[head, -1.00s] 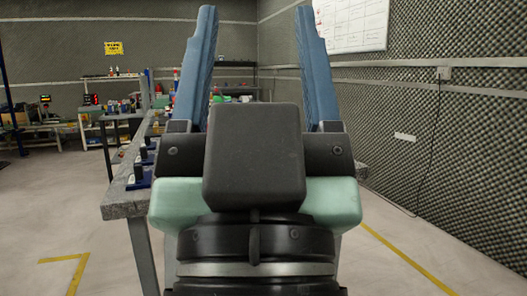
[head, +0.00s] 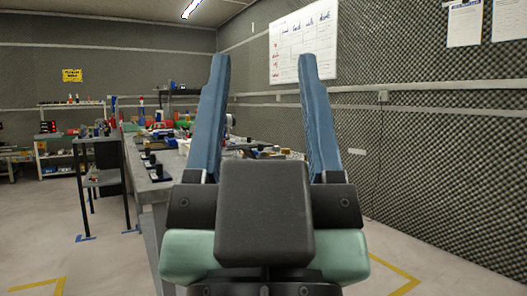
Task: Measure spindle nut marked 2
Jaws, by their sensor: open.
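My gripper (head: 263,75) is open and empty in the head view, its two blue fingers upright and wide apart. It stands in front of the near end of a long grey workbench (head: 158,190) and hides part of it. Small dark items on blue bases (head: 152,168) stand along the bench's left edge. Several coloured items lie farther back on the bench, too small to tell apart. I cannot make out a spindle nut or any mark 2.
A dark side table (head: 98,140) stands left of the bench, with shelves (head: 70,115) behind. The floor at left is clear, with yellow tape (head: 38,288). A foam wall (head: 430,160) with a whiteboard (head: 302,45) bounds the right.

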